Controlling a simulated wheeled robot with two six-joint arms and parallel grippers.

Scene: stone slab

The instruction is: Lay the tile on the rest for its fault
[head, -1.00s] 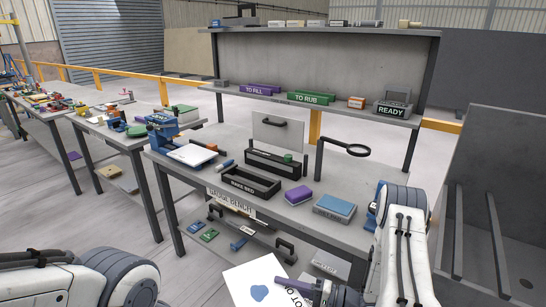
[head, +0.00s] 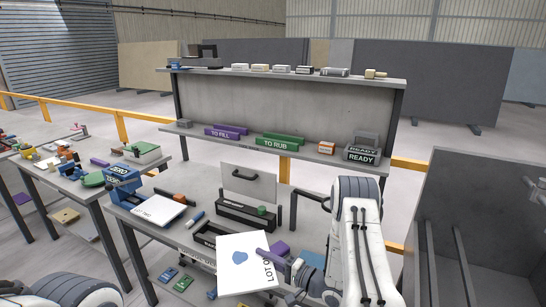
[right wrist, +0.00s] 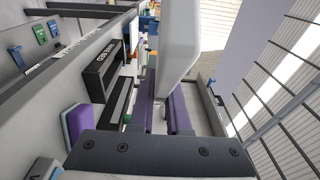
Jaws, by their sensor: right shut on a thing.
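My right gripper (head: 264,254) is shut on the white tile (head: 245,275) at its right edge and holds it up in front of the bench. The tile's face shows a blue blotch and the partly covered letters "LOT O". In the right wrist view the tile (right wrist: 178,35) stands between the purple fingers (right wrist: 163,112). My left gripper is out of view.
Another white tile (head: 158,209), partly lettered "LOT", lies at the bench's left by a blue "ZERO" device (head: 122,176). A black-handled grey plate (head: 250,182) stands mid-bench. A magnifier partly shows behind my right arm.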

